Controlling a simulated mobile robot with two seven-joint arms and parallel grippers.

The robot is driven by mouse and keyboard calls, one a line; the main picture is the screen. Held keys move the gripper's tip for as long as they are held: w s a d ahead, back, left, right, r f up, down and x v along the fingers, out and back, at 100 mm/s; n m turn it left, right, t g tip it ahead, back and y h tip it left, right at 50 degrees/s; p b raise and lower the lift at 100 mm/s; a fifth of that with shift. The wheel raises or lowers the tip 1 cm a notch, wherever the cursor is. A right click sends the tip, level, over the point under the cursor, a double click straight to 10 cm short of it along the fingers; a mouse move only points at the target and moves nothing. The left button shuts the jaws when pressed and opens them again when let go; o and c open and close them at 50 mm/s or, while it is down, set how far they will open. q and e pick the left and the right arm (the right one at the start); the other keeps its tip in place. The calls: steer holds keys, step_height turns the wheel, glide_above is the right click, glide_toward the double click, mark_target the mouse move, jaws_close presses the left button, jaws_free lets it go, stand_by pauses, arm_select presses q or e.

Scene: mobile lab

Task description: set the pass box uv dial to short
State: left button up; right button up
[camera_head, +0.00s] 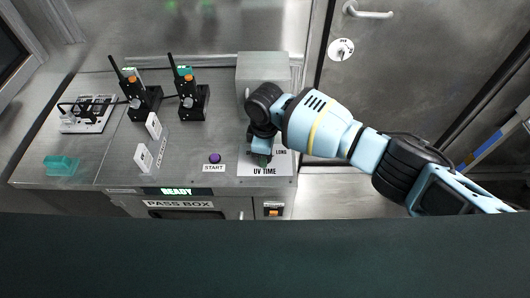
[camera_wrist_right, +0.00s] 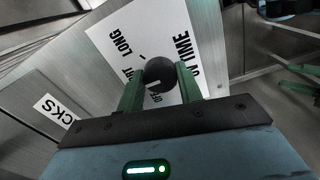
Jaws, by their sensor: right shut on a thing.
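The UV dial is a dark round knob (camera_wrist_right: 160,72) on a white label plate (camera_wrist_right: 113,28) marked OFF, LONG and UV TIME; the word between is partly covered. In the head view the plate (camera_head: 284,166) lies at the right front of the pass box top, and the gripper hides the knob. My right gripper (camera_head: 263,160) reaches down over it. In the right wrist view its green fingers (camera_wrist_right: 159,77) are shut on the knob, one on each side. I cannot tell which mark the dial points to. My left gripper is not in view.
A purple START button (camera_head: 215,158) is left of the plate. A grey box (camera_head: 264,67) stands behind the dial. Two black radio-like devices (camera_head: 142,101) (camera_head: 193,101), white cards (camera_head: 143,158) and a teal block (camera_head: 61,165) stand further left. The front display (camera_head: 177,191) reads READY.

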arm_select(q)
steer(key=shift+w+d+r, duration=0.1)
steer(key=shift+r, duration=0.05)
arm_select(e)
steer(key=o, duration=1)
steer(key=shift+r, duration=0.1)
step_height(320, 180, up, 8)
steer(key=shift+f+p, duration=0.15)
steer(key=shift+p, duration=0.2)
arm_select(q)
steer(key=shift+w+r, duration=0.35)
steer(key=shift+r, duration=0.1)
